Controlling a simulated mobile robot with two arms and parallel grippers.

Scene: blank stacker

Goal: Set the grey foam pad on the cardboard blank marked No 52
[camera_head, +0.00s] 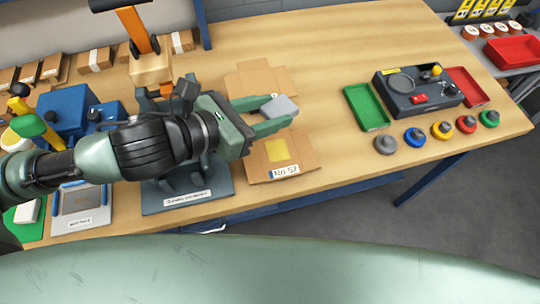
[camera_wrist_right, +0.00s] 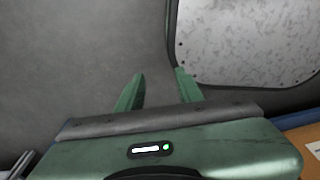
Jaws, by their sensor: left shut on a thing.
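The grey foam pad (camera_head: 279,107) is in the head view, between the fingertips of my left gripper (camera_head: 279,113). My left gripper is shut on it and holds it above the table, near the far edge of the cardboard blank marked No 52 (camera_head: 300,151). That blank lies flat near the table's front edge, with a yellow square (camera_head: 282,150) on it and a white No 52 label at its front. My right gripper (camera_wrist_right: 158,80) shows only in the right wrist view. Its green fingers are apart with nothing between them.
Another cardboard blank (camera_head: 258,78) lies behind the pad. A green tray (camera_head: 366,107), a dark control box (camera_head: 418,88) and several coloured round knobs (camera_head: 415,137) stand to the right. A dark labelled base (camera_head: 187,198) is to the left of the No 52 blank, under my left arm.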

